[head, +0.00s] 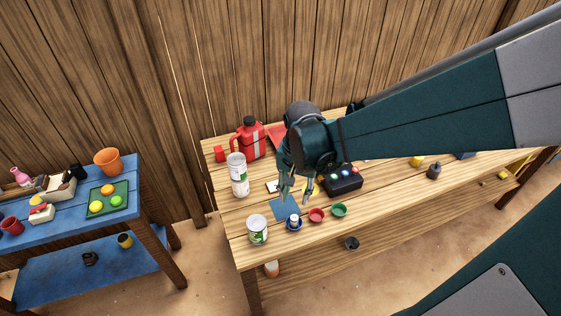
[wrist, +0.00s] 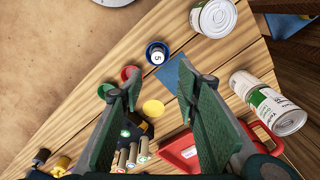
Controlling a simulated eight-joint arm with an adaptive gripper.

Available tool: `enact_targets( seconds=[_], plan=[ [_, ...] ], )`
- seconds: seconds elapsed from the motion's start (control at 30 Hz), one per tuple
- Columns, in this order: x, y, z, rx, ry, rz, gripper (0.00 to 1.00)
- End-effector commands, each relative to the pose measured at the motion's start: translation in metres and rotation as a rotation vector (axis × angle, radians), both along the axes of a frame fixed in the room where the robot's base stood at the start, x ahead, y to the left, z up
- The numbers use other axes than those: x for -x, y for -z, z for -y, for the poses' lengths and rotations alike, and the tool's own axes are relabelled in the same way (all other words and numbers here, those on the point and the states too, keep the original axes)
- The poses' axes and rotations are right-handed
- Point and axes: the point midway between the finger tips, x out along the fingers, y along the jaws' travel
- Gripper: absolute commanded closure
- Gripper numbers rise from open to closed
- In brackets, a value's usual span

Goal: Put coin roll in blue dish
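The blue dish (head: 294,229) stands near the front of the wooden table, and it also shows in the wrist view (wrist: 149,47). A small upright cylinder with a pale top marked 5, which looks like a coin roll (wrist: 158,57), is inside the dish; in the head view it (head: 294,217) shows pale above the rim. My gripper (head: 296,198) is open and empty above the table, just behind the dish. In the wrist view the open fingers (wrist: 160,88) are wide apart, with the dish beyond their tips. Several other rolls (wrist: 132,157) lie side by side near the left finger.
A red dish (head: 316,215) and a green dish (head: 339,210) stand right of the blue one. A can (head: 257,230) is left of it, another can (head: 239,176) farther back. A black button box (head: 344,187) and a red jerrycan (head: 250,141) stand behind. A blue sheet (head: 281,205) lies flat.

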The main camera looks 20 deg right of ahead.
Motion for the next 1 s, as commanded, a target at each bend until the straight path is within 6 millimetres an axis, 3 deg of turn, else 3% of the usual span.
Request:
enact_targets(
  seconds=[1.0],
  plan=[
    [0.043, -0.106, -0.028, 0.114, -0.450, 0.353, 0.68]
  ],
)
